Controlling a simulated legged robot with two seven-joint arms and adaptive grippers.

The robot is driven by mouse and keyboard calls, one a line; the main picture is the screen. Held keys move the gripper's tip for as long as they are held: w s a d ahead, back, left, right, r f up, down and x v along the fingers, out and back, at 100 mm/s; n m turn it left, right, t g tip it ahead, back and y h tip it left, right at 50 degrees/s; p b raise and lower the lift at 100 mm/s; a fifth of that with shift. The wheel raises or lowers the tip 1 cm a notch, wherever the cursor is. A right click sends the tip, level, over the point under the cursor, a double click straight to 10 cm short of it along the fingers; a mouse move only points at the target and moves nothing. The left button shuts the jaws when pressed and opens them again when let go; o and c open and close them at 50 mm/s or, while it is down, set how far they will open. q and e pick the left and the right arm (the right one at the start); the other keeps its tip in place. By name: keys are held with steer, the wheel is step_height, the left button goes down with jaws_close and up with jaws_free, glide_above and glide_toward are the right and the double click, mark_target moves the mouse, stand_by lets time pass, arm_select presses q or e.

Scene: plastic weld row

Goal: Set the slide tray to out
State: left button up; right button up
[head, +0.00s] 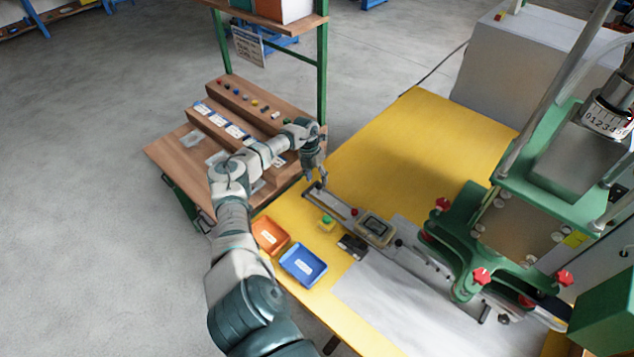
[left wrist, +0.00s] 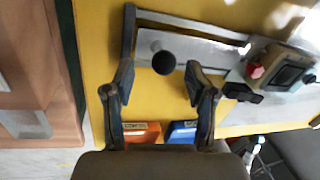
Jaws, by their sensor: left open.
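The slide tray is a pale metal slide (head: 334,206) at the far left end of the bench fixture. In the left wrist view its flat plate (left wrist: 207,52) lies in a dark frame on the yellow table. A round black knob (left wrist: 163,62) stands at the plate's left end. My left gripper (head: 316,180) is over that left end. Its two fingers are apart, one on each side of the knob in the left wrist view (left wrist: 158,88), with nothing held. I cannot tell how high the fingertips are above the plate. My right gripper is not in view.
An orange bin (head: 270,236) and a blue bin (head: 303,264) sit at the table's near edge. A green button (head: 326,222) and a small display box (head: 375,228) stand beside the slide. The green press (head: 500,235) is at right. The yellow table (head: 420,135) behind is clear.

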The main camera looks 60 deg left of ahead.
arm_select(q)
step_height(320, 180, up, 9)
steer(key=a, duration=0.2)
steer(key=shift+s+a, duration=0.15)
steer(key=shift+s, duration=0.3)
